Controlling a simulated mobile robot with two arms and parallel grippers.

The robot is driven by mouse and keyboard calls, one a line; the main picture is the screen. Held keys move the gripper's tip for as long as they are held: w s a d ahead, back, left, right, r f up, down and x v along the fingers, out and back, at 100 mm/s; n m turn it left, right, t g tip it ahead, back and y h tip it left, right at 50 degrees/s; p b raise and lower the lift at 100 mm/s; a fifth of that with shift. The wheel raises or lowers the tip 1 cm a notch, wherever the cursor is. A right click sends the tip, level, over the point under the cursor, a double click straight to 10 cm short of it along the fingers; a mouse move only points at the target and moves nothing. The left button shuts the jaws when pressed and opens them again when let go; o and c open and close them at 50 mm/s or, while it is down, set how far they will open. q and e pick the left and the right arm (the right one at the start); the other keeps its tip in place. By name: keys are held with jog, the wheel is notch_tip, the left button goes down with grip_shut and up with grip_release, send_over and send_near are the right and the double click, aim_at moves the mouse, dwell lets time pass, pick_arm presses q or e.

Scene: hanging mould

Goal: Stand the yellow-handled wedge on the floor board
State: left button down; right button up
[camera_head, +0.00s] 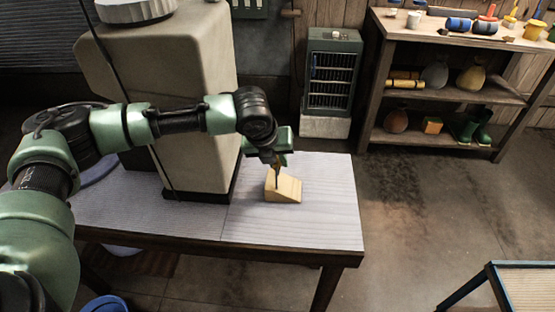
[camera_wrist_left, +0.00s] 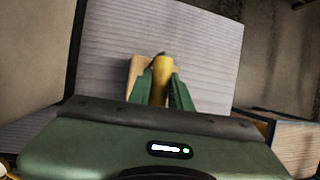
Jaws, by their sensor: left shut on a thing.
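The wedge (camera_head: 284,188) is a pale wooden block with a sloping top. It is at the grey-topped table near its right end, resting on it or just above; I cannot tell which. My left gripper (camera_head: 277,163) is above the wedge, pointing down and shut on its handle. In the left wrist view the yellow handle (camera_wrist_left: 160,78) is between the green fingers, with part of the wooden block (camera_wrist_left: 135,70) beside it. No board that I can surely call the floor board shows. My right gripper is out of view.
The table (camera_head: 320,215) has clear room right of the wedge. A large beige machine body (camera_head: 190,100) stands left of it. A heater (camera_head: 333,75) and a loaded shelf (camera_head: 450,95) are behind. A blue-framed, wood-topped piece (camera_head: 530,288) is at lower right. Floor between is open.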

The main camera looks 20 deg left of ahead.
pick_arm(q)
jog(key=c, duration=1.3)
grip_release()
